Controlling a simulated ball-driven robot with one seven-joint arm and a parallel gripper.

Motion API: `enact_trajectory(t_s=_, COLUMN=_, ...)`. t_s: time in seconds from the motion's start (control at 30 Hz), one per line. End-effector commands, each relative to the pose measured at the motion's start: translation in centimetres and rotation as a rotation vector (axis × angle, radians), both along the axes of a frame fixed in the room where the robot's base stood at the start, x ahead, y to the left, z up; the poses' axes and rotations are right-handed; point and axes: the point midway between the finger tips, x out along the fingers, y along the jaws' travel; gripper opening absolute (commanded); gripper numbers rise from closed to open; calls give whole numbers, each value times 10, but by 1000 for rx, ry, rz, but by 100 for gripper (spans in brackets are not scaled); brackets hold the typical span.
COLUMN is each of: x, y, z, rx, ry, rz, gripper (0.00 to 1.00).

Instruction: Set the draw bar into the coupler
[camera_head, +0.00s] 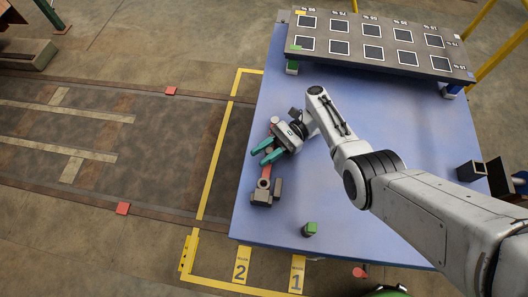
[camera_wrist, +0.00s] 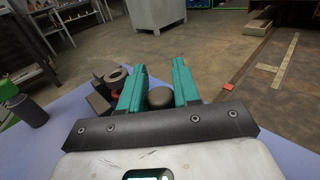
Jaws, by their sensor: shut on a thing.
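My gripper (camera_head: 268,156) has teal fingers and is low over the blue table, just beyond the coupler in the head view. The fingers (camera_wrist: 157,75) stand a little apart, shut on the draw bar; its dark rounded end (camera_wrist: 160,98) shows between them in the wrist view. A red length of bar (camera_head: 266,171) shows between the fingers and the coupler. The dark coupler (camera_head: 262,194), with a round ring on top, stands near the table's left edge. In the wrist view the coupler (camera_wrist: 99,104) is left of the fingers. The fingers hide whether bar and coupler touch.
A tilted dark rack (camera_head: 372,45) with white-framed squares stands at the table's back. A green-topped block (camera_head: 309,229) is at the front edge, and a dark open box (camera_head: 470,171) at the right. The blue table (camera_head: 335,215) is clear around its middle.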

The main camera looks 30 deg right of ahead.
Motion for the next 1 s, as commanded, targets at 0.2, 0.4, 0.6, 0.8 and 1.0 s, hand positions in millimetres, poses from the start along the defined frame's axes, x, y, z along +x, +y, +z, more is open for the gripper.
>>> enact_trajectory(t_s=0.2, x=-2, y=-1, z=-1, rx=0, ry=5, rz=2, gripper=45)
enact_trajectory(t_s=0.4, x=-2, y=-1, z=-1, rx=1, ry=3, rz=1, gripper=52)
enact_trajectory(t_s=0.6, x=0, y=-3, z=-1, rx=1, ry=3, rz=0, gripper=52)
enact_trajectory(t_s=0.8, x=4, y=-24, z=-1, rx=-1, ry=3, rz=-1, gripper=52)
enact_trajectory(t_s=1.0, x=8, y=-50, z=-3, rx=-2, ry=4, rz=2, gripper=52)
